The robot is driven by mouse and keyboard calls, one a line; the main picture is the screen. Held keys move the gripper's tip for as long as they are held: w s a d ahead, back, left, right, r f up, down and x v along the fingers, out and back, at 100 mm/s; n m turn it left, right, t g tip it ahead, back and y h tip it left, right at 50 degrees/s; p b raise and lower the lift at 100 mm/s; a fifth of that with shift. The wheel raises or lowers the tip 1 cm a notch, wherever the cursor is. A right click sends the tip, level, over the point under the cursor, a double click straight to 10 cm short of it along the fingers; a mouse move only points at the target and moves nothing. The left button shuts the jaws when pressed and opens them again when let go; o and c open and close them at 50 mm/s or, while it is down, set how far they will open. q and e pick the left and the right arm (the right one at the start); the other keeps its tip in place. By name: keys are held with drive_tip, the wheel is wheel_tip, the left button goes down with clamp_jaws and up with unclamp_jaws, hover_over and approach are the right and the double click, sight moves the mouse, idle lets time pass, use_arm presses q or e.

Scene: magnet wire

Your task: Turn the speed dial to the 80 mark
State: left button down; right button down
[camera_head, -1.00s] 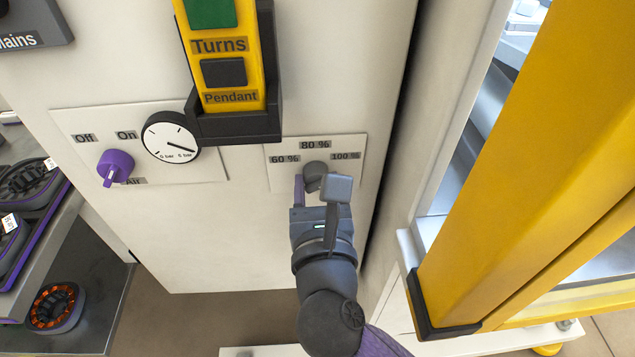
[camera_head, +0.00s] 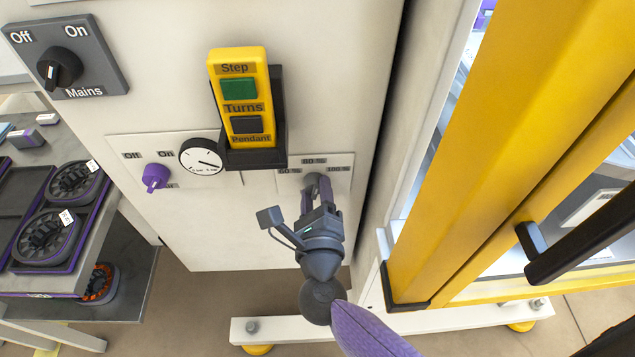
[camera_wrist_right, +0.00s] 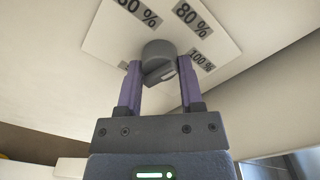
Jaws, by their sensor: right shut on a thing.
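The speed dial (camera_head: 311,179) is a small grey knob on a white plate (camera_head: 344,178) with marks for 60 %, 80 % and 100 %. The 80 % mark (camera_head: 314,161) is above the dial in the head view. My right gripper (camera_head: 318,188) reaches up from below and is shut on the dial. In the right wrist view the dial (camera_wrist_right: 158,50) sits between the two purple fingers (camera_wrist_right: 158,84). The 80 % label (camera_wrist_right: 192,19) is up and right of it there. I cannot tell which mark the dial points to. My left gripper is not in view.
A yellow pendant (camera_head: 241,100) hangs in a black holder above and left of the dial. A pressure gauge (camera_head: 201,157) and purple air knob (camera_head: 155,177) are further left. A yellow frame (camera_head: 480,150) with a black handle stands to the right.

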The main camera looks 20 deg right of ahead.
drive_tip(key=shift+n+p, duration=0.8)
drive_tip(key=shift+n, duration=0.2)
drive_tip(key=shift+c, duration=1.2)
unclamp_jaws()
drive_tip(key=p+v, duration=0.1)
drive_tip(key=v, duration=0.9)
